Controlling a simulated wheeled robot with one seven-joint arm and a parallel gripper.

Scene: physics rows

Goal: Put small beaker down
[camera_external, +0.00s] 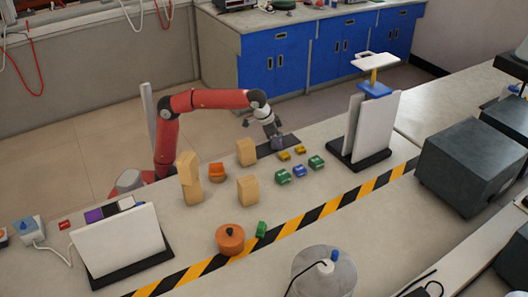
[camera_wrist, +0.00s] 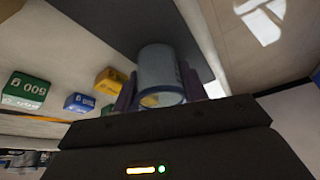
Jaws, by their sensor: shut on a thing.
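The small beaker (camera_wrist: 161,72) is a clear grey-blue cylinder in the wrist view. My gripper (camera_wrist: 160,90) is shut on it, with a purple finger on each side. Something yellowish shows through its near end. In the external view my gripper (camera_external: 276,138) points down at the dark mat (camera_external: 291,139) on the bench. The beaker is tiny and mostly hidden there. The dark mat (camera_wrist: 115,22) lies behind the beaker in the wrist view. I cannot tell whether the beaker touches it.
Several yellow, blue and green weights (camera_external: 284,156) stand just in front of the mat. Wooden blocks (camera_external: 246,151) stand to the left, and a white panel stand (camera_external: 375,127) to the right. An orange round weight (camera_external: 230,239) is nearer the camera. Bare bench lies between the weights and the striped tape.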

